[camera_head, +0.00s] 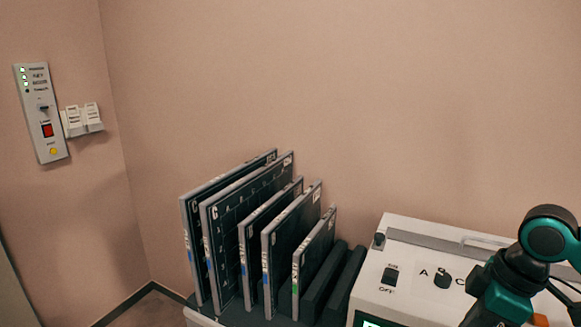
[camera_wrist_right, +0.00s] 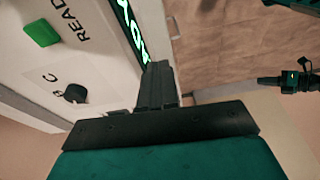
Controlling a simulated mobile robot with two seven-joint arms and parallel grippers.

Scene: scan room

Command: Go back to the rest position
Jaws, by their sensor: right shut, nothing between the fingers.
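My right gripper (camera_wrist_right: 155,88) shows in the right wrist view, with its dark fingers together and nothing between them. It is over the front edge of a white console (camera_wrist_right: 25,75), close to the lit green display; I cannot tell whether it touches. In the head view my right arm comes in at the lower right, in front of the console (camera_head: 440,237), and its fingers are out of frame. A dark part with a small green light at the right of the wrist view looks like my left gripper (camera_wrist_right: 268,80); its fingers are too small to judge.
A rack (camera_head: 345,285) holds several upright dark panels (camera_head: 250,225) left of the console. The console carries a knob (camera_head: 442,280), a switch (camera_head: 390,275) and a green button (camera_wrist_right: 41,33). A wall control box (camera_head: 42,113) is at far left. Bare floor (camera_wrist_right: 225,45) lies beside the console.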

